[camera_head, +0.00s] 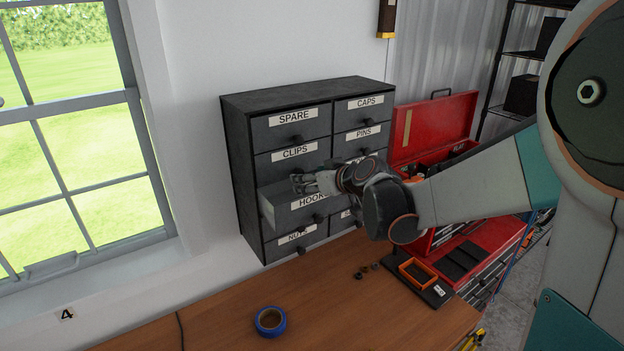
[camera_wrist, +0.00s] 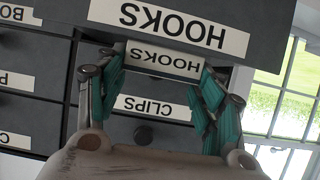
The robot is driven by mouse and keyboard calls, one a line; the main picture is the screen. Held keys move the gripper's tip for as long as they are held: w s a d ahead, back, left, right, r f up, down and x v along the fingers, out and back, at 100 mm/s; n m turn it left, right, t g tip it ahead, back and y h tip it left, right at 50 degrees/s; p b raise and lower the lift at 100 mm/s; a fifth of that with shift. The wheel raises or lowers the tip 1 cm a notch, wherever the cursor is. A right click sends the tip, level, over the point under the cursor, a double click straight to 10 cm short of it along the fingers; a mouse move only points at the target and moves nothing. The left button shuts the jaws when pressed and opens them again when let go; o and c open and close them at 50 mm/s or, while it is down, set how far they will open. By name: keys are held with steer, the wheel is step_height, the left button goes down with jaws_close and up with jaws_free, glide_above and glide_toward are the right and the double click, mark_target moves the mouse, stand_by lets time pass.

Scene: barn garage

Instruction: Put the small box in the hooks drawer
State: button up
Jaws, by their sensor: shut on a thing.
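A small grey box (camera_wrist: 165,62) with a white HOOKS label is between my fingertips in the wrist view. My gripper (camera_wrist: 163,82) is shut on it, one finger on each side. The hooks drawer (camera_head: 280,210) is pulled out of the dark cabinet in the head view. The drawer front (camera_wrist: 265,40) with its larger HOOKS label shows at the top of the wrist view, which is upside down. In the head view my gripper (camera_head: 302,183) is at the open drawer, below the CLIPS front. The box cannot be made out there, and the drawer's inside is mostly hidden.
The cabinet (camera_head: 240,160) has other closed drawers, including SPARE, CLIPS, CAPS and PINS. A wooden bench (camera_head: 340,310) below holds blue tape (camera_head: 270,321) and a black tray (camera_head: 435,291). A red toolbox (camera_head: 445,120) stands right of the cabinet, behind my arm.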

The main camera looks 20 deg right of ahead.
steer(key=shift+f+b, duration=0.45)
steer(key=shift+f, duration=0.1)
steer(key=o, duration=1.1)
steer(key=shift+r, duration=0.1)
steer(key=shift+r+p, duration=0.55)
steer(key=shift+p, duration=0.1)
steer(key=p+v, duration=0.4)
steer(key=v, duration=0.8)
steer(key=shift+s+p, duration=0.1)
steer(key=shift+p, duration=0.25)
